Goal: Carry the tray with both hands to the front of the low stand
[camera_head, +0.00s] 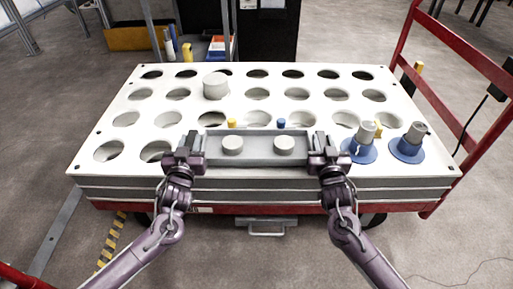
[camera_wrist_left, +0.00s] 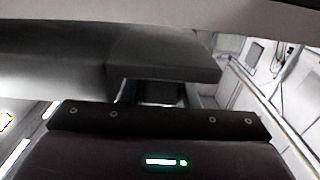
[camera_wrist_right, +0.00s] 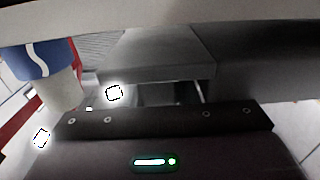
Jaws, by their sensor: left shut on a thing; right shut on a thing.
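The grey tray (camera_head: 258,159) is long and shallow, with two pale round pieces (camera_head: 232,145) in it. It appears level over the front edge of a white board with round holes (camera_head: 108,115). My left gripper (camera_head: 194,150) is shut on the tray's left end. My right gripper (camera_head: 320,150) is shut on its right end. I cannot tell whether the tray touches the board. I cannot tell for sure which thing is the low stand. Both wrist views are mostly filled by dark gripper parts and close grey surfaces.
A pale cylinder (camera_head: 215,86) stands behind the tray. A small yellow piece (camera_head: 232,123) and a blue one (camera_head: 281,123) show just beyond it. Two blue-based pieces (camera_head: 361,150) (camera_head: 408,151) stand at the right. A red cart handle (camera_head: 455,82) rises at the right.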

